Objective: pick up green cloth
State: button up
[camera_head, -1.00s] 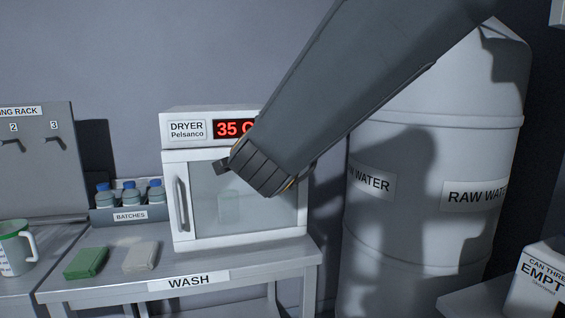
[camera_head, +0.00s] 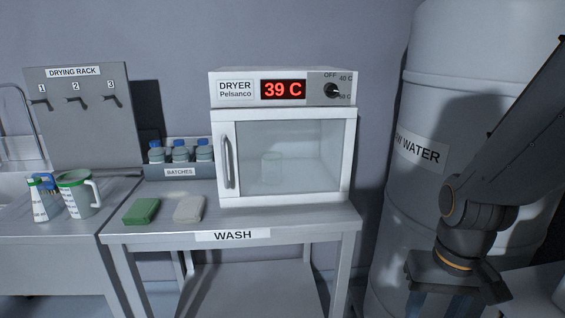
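The green cloth (camera_head: 141,211) is a small folded block lying flat on the left part of the metal wash table (camera_head: 285,222). A similar white cloth (camera_head: 188,209) lies just to its right, a small gap apart. My gripper (camera_head: 440,300) is at the lower right, in front of the raw water tank and far from the green cloth. Its fingers point down and are partly cut off by the bottom edge, so I cannot tell whether it is open or shut.
The dryer (camera_head: 283,139) stands on the table right of the cloths. A rack of blue-capped bottles (camera_head: 180,171) stands behind them. A measuring jug (camera_head: 77,195) stands on the counter to the left. The raw water tank (camera_head: 425,110) is at right.

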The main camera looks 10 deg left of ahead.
aim_at(142, 211)
jog(key=u, duration=0.35)
jog(key=k, duration=0.45)
jog(key=u, duration=1.65)
jog(key=i, duration=0.15)
jog(key=z, duration=0.55)
